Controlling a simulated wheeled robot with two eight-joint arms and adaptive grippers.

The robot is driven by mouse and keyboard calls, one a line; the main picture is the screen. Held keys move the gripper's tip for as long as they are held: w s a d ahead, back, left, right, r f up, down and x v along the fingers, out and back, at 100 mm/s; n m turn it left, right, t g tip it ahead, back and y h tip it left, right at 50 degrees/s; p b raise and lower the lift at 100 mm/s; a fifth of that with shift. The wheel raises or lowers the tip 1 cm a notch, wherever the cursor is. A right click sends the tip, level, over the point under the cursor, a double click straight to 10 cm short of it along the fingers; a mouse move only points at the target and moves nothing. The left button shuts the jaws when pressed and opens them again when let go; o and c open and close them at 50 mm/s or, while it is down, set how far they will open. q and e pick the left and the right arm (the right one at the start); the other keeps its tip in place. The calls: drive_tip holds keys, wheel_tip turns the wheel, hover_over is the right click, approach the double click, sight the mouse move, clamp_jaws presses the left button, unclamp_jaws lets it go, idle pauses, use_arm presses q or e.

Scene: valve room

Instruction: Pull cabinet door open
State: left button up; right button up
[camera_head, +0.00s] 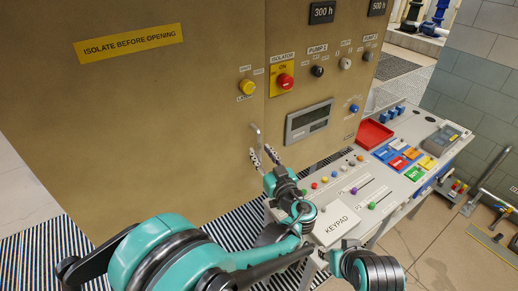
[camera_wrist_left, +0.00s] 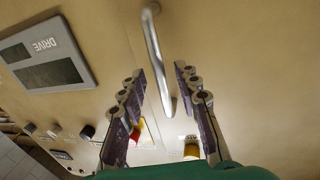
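The tan cabinet door (camera_head: 140,110) is shut and carries a yellow "ISOLATE BEFORE OPENING" label (camera_head: 128,42). Its metal bar handle (camera_head: 257,134) is near the door's right edge; the handle also shows in the left wrist view (camera_wrist_left: 153,45). My left gripper (camera_head: 260,153) is open, its fingertips at the handle's lower part. In the left wrist view my left gripper (camera_wrist_left: 160,72) has one finger on each side of the handle, with a gap to both. Whether the bar is fully between the fingers in depth is unclear. My right arm shows at the bottom; its gripper is not visible.
A control desk (camera_head: 345,210) with a red tray (camera_head: 375,134), coloured buttons and a keypad label stands right of my left gripper. Striped floor lies below the door.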

use_arm(q)
drive_tip(key=shift+x, duration=1.15)
drive_tip(key=shift+c, duration=0.2)
clamp_jaws()
